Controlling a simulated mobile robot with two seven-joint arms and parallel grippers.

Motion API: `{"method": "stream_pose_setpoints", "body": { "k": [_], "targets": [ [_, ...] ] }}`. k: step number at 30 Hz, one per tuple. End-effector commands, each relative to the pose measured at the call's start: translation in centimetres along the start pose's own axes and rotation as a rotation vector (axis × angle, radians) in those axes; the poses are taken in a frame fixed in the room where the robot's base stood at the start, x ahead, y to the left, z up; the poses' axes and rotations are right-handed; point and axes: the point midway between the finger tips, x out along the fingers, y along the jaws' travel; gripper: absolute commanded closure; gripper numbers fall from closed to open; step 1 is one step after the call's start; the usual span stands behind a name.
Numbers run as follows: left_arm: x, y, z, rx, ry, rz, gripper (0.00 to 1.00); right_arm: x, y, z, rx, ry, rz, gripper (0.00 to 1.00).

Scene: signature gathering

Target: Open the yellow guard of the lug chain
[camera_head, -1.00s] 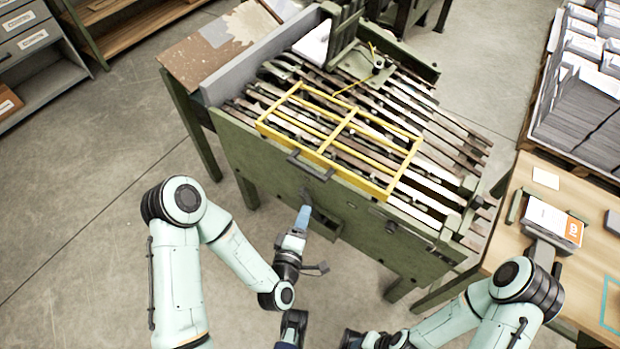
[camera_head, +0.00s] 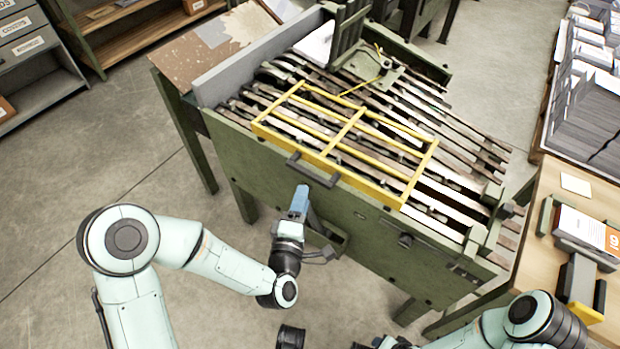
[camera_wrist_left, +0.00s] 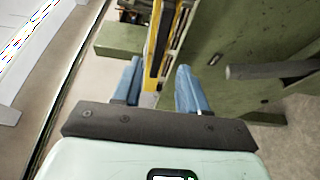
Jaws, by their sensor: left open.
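The yellow guard (camera_head: 360,184) is a barred frame lying flat, closed over the slats of the lug chain (camera_head: 455,163). A dark handle (camera_head: 313,170) sits on its front edge. My left gripper (camera_head: 300,192) has blue fingers and stands just in front of and below that handle in the head view. It is open and appears to hold nothing. In the left wrist view its fingers (camera_wrist_left: 158,84) are spread apart, with a yellow and black part of the guard (camera_wrist_left: 157,45) showing beyond and between them. Contact cannot be told. My right gripper is not in view.
The green machine side (camera_head: 365,230) stands close by my left gripper. A grey rod (camera_wrist_left: 270,69) sticks out right of the fingers in the left wrist view. A wooden table (camera_head: 572,165) with papers is at the right. Open floor (camera_head: 120,140) lies to the left.

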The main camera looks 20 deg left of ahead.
Motion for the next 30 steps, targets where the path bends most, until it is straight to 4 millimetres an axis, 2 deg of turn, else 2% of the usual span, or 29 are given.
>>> {"method": "stream_pose_setpoints", "body": {
  "k": [1, 6, 12, 17, 25, 29, 30],
  "targets": [
    [1.2, 0.2, -0.1, -0.002, 0.003, 0.004, 0.57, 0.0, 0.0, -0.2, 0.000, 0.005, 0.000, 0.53],
    [4.7, 0.2, -0.1, -0.001, 0.002, 0.002, 0.57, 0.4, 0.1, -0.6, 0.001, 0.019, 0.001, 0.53],
    [7.3, 0.2, 0.0, 0.000, 0.000, 0.002, 0.57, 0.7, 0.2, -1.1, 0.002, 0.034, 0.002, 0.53],
    [8.2, 0.2, 0.0, 0.001, -0.001, 0.001, 0.57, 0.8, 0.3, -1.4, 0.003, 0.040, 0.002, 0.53],
    [8.2, 0.2, 0.1, 0.001, -0.002, 0.001, 0.57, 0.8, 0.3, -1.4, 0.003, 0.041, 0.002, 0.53],
    [8.2, 0.2, 0.0, 0.001, -0.002, 0.001, 1.00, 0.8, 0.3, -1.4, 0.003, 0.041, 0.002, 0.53],
    [8.2, 0.2, 0.0, 0.001, -0.002, 0.001, 1.00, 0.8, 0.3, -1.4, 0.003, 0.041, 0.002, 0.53]
  ]
}}
